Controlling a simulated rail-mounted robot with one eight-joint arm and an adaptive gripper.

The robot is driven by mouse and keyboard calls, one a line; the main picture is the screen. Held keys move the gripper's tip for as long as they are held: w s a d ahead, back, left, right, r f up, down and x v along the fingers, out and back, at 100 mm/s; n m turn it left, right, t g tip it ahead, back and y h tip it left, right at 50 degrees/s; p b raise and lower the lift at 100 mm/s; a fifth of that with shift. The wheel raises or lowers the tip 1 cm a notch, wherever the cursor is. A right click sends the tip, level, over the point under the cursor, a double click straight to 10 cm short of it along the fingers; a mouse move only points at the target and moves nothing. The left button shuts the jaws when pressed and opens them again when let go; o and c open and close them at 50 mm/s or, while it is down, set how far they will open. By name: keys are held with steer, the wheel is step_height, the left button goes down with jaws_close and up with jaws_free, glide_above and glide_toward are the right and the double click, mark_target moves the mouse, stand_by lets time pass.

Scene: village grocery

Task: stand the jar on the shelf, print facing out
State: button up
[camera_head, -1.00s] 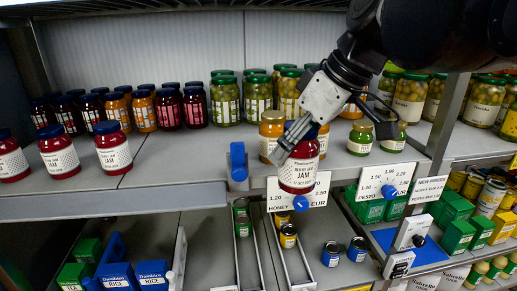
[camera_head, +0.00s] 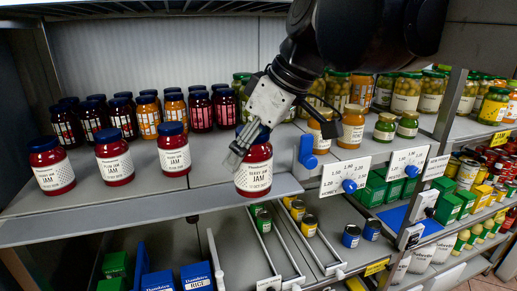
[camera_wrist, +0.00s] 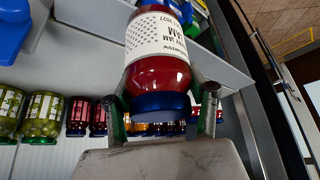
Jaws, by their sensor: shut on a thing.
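My gripper (camera_head: 243,150) is shut on a red jam jar (camera_head: 254,172) by its dark blue lid. In the head view the jar hangs nearly upright at the front edge of the upper shelf (camera_head: 210,178). Its white JAM label faces the head camera. I cannot tell whether its base touches the shelf. In the wrist view the jar (camera_wrist: 157,72) is seen from the lid side, between both fingers (camera_wrist: 160,108). Three like jars stand in a front row to the left: a far one (camera_head: 50,166), a middle one (camera_head: 114,157) and a near one (camera_head: 173,149), labels outward.
Dark, orange and red jars (camera_head: 148,117) stand in rows behind. A blue clip (camera_head: 307,152) and a honey price card (camera_head: 345,176) are on the right, with honey jars (camera_head: 352,129) beyond. Bare shelf lies between the nearest front jam jar and the held jar.

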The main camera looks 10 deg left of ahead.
steer(key=shift+w+a+f+p, duration=0.6)
steer(key=shift+w+a, duration=0.7)
steer(key=shift+w, duration=1.4)
steer(key=shift+w+a+f+p, duration=0.5)
steer(key=shift+w+a, duration=0.8)
steer(key=shift+w, duration=1.35)
steer(key=shift+w+a+f+p, duration=0.6)
steer(key=shift+w+a, duration=0.7)
steer(key=shift+w, duration=1.4)
steer(key=shift+f, duration=0.1)
steer(key=shift+f, duration=0.1)
steer(key=o, duration=1.7)
steer(key=shift+c, duration=0.2)
